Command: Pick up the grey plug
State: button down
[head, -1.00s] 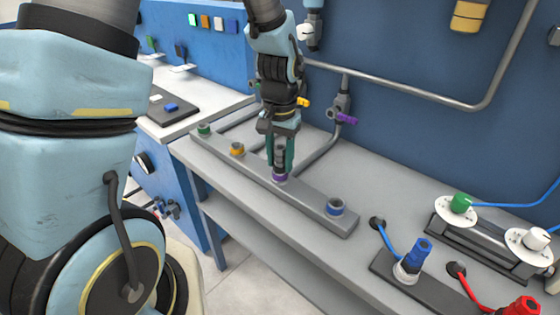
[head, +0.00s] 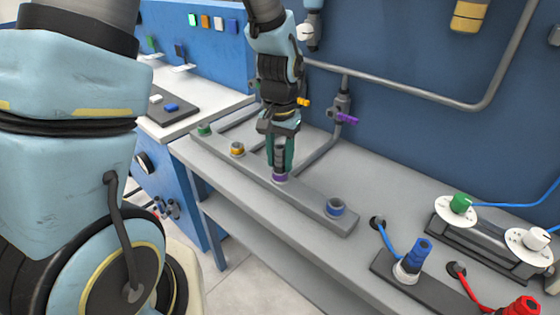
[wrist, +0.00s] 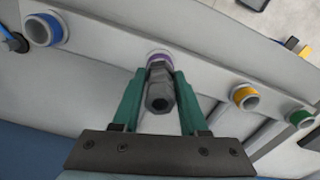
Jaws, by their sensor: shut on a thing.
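The grey plug (wrist: 160,88) is dark grey and stands at the purple-ringed socket (wrist: 158,57) of the long grey bar. My gripper (wrist: 160,82) has its two green fingers on either side of the plug, shut on it. In the head view the plug (head: 280,163) shows between the fingers of my gripper (head: 280,158), directly above the purple ring (head: 281,178). Its lower end meets the ring; how deep it sits is hidden.
The grey bar (head: 306,197) on the bench also has green (head: 204,131), yellow (head: 237,149) and blue (head: 336,207) ringed sockets. A grey pipe with a purple-handled valve (head: 345,117) runs behind. Blue (head: 421,250) and red (head: 522,309) plugs stand at right.

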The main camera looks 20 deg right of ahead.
jog(key=shift+r, duration=0.1)
dwell(0.3)
notch_tip(320, 180, up, 10)
jog(key=shift+f+b, duration=0.1)
jog(key=shift+b, duration=0.6)
notch_tip(320, 180, up, 8)
jog(key=p, duration=0.7)
